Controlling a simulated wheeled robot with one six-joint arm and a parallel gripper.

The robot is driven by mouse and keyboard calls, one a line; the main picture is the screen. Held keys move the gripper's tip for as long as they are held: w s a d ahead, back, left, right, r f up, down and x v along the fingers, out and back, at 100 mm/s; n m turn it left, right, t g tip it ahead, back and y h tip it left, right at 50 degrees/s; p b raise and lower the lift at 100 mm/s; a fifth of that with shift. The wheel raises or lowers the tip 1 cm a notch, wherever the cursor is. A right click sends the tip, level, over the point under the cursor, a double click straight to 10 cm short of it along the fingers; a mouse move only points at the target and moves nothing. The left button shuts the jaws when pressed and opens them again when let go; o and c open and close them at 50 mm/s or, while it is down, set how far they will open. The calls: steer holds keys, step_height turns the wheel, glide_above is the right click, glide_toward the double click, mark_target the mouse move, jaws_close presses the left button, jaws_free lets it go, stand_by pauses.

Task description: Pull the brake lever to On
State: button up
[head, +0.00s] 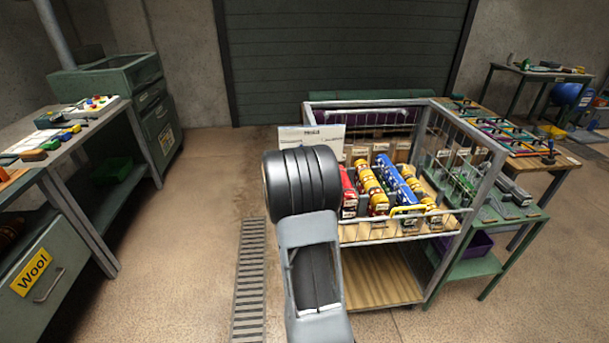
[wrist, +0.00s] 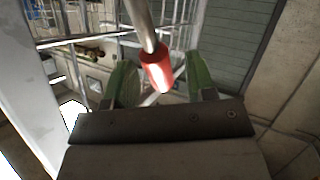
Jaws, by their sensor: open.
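In the wrist view, a lever with a pale metal rod and a red cylindrical grip (wrist: 157,70) comes down from the top of the picture. It looks like the brake lever; no On marking can be read. My gripper (wrist: 161,80) has its two green fingers apart, one on each side of the red grip. Gaps show between the grip and both fingers, so it is not clamped. How deep the grip sits between the fingers is hard to tell. In the head view, my arm hides the lever and gripper.
A wire-sided cart (head: 385,232) holding red, yellow and blue rolls stands just beyond my arm. A green side table (head: 487,262) stands at its right. A workbench (head: 60,150) and a drawer marked Wool (head: 70,280) are at left. Floor between them is clear.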

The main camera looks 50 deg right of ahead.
steer(key=shift+w+d+f, duration=0.2)
steer(key=shift+d, duration=0.3)
jaws_close()
stand_by(0.3)
